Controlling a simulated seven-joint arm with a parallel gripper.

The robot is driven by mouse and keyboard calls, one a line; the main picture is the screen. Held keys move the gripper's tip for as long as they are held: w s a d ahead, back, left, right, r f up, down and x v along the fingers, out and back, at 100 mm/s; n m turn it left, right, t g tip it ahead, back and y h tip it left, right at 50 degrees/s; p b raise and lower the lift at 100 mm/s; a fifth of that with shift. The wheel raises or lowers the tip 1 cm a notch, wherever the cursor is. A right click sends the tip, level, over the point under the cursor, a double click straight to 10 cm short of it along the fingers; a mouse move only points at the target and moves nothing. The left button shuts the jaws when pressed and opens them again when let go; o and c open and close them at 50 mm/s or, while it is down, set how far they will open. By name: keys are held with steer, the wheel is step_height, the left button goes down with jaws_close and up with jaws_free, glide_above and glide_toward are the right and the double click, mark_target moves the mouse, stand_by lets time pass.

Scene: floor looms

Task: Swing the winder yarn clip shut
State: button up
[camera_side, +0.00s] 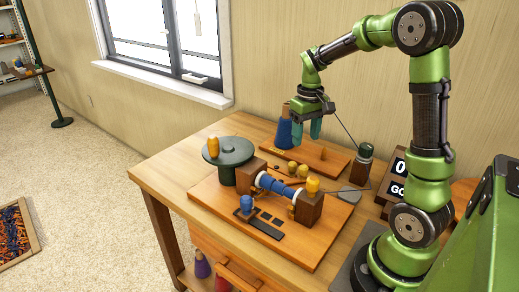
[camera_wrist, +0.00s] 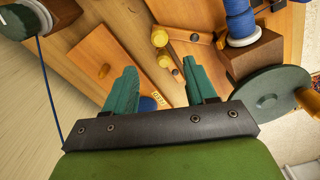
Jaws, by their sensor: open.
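My gripper (camera_side: 308,136) is raised over the back of the bench beside a blue yarn cone (camera_side: 284,132). Its teal fingers are apart and empty; they also show in the wrist view (camera_wrist: 160,68). The winder has a blue-wound spool (camera_side: 276,186) between wooden blocks and a green disc (camera_side: 228,151) with a yellow knob at its left. Small yellow pegs (camera_side: 292,168) stand behind the spool.
A blue knob (camera_side: 246,203) sits by a dark slotted plate (camera_side: 265,229) at the bench front. A dark green-capped post (camera_side: 365,152), with a thread running up-left, and a display box (camera_side: 396,176) stand right. The bench's left end (camera_side: 165,172) is clear.

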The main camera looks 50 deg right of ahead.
step_height(320, 180, up, 5)
steer(key=shift+r, duration=0.1)
stand_by(0.4)
steer(key=s+a+r+t+y, duration=0.1)
steer(key=s+a+t, duration=0.2)
steer(key=a, duration=0.7)
steer(key=s+a+r+t+y, duration=0.1)
steer(key=s+a+t, duration=0.3)
steer(key=a, duration=0.7)
steer(key=shift+s+r, duration=0.7)
steer(key=shift+s, duration=0.5)
